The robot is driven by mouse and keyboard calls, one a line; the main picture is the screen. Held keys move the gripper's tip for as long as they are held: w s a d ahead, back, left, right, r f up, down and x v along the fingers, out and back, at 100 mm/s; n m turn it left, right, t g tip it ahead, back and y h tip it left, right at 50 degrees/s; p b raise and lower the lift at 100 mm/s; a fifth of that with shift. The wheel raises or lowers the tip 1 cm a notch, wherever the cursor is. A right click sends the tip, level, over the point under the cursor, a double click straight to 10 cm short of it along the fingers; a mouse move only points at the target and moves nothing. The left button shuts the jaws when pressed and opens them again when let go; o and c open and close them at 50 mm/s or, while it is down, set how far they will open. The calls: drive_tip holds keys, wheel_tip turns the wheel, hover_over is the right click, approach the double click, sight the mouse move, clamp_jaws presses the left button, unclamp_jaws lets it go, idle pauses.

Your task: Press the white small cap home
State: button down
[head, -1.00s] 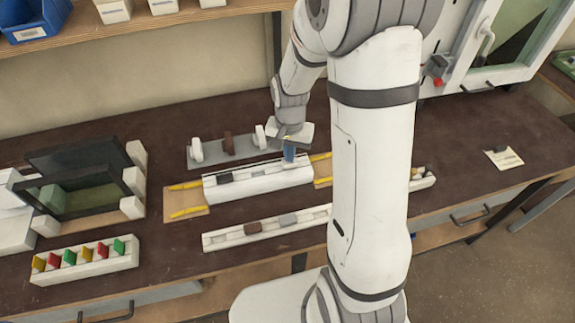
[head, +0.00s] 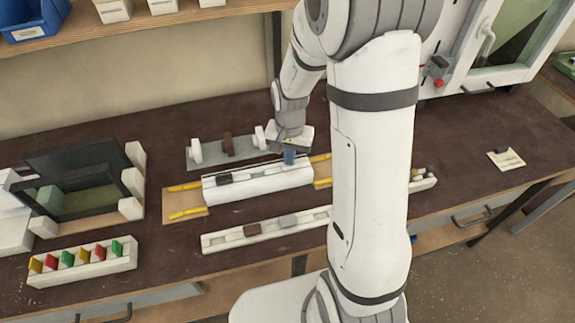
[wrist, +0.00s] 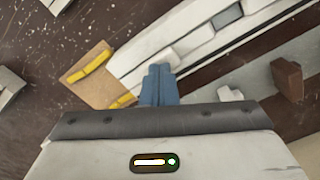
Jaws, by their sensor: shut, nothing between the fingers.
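The long white profile (head: 262,183) lies on the bench in the head view, with a dark grey cap (head: 224,178) on its left part. My gripper (head: 289,160) is over the right part of the profile, pointing down, with its blue fingers shut together and empty. In the wrist view the fingertips (wrist: 160,68) are at the profile (wrist: 140,66). A small pale piece (wrist: 167,56) shows just beyond them and may be the white small cap. The fingers partly hide it, and I cannot tell whether they touch it or how deep it sits.
Yellow strips (head: 186,212) lie on boards at the profile's ends. Behind it is a grey plate (head: 205,156) with upright blocks. In front is a white tray (head: 220,241) with brown and grey caps. A rack of coloured tabs (head: 85,270) stands left.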

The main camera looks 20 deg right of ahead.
drive_tip(key=shift+r, duration=0.1)
drive_tip(key=shift+r+p, duration=2.35)
drive_tip(key=shift+r, duration=1.05)
drive_tip(key=s+r+n+t+b, duration=0.2)
drive_tip(key=s+r+n, duration=0.4)
drive_tip(key=s+r, duration=0.7)
drive_tip(key=s+t, duration=0.1)
drive_tip(key=s, duration=0.2)
drive_tip(key=shift+s+a+r, duration=0.15)
drive_tip(key=shift+s+r, duration=0.05)
drive_tip(key=shift+r, duration=0.15)
